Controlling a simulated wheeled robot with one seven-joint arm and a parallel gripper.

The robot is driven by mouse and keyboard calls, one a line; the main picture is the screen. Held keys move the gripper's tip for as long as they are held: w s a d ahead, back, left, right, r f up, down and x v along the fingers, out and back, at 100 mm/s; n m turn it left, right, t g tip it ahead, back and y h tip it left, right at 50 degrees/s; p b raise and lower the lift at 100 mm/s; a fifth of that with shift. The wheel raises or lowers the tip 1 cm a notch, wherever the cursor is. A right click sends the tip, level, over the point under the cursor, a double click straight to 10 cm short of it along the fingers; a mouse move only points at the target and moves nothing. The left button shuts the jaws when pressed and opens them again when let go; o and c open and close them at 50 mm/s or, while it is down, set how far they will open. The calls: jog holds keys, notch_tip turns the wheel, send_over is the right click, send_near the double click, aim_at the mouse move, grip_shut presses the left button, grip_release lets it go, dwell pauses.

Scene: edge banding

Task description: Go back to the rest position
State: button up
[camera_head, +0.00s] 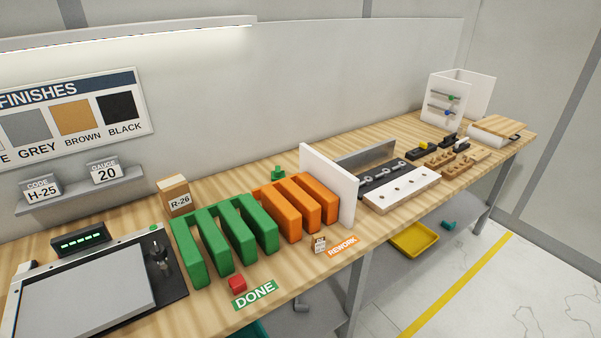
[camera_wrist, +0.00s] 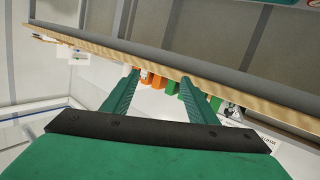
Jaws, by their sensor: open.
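My gripper (camera_wrist: 158,92) shows in the wrist view as two green fingers standing apart, with nothing between them. The wrist view is tilted so the workbench edge (camera_wrist: 200,72) runs across it on a slant. Orange and green blocks of the racks appear small beyond the fingertips. My gripper and arm do not show in the head view. There the wooden workbench (camera_head: 120,222) runs from the lower left to the far right.
On the bench stand a green rack (camera_head: 190,250), an orange rack (camera_head: 285,213), a white panel (camera_head: 330,187) and a flat grey plate (camera_head: 85,290). A yellow tray (camera_head: 414,238) sits below the bench. Floor at right is clear.

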jog(key=s+a+m, duration=0.1)
jog(key=s+a, duration=0.2)
jog(key=s, duration=0.7)
jog(key=shift+s+r+m+g+h, duration=0.25)
jog(key=shift+r+m+g+h, duration=0.05)
jog(key=shift+r+m, duration=0.1)
jog(key=shift+a, duration=0.1)
dwell(0.4)
jog(key=n+g+y, duration=0.4)
jog(key=n+y, duration=0.3)
jog(key=y, duration=0.1)
send_near(237, 281)
jog(key=x, duration=1)
jog(key=shift+w, duration=0.1)
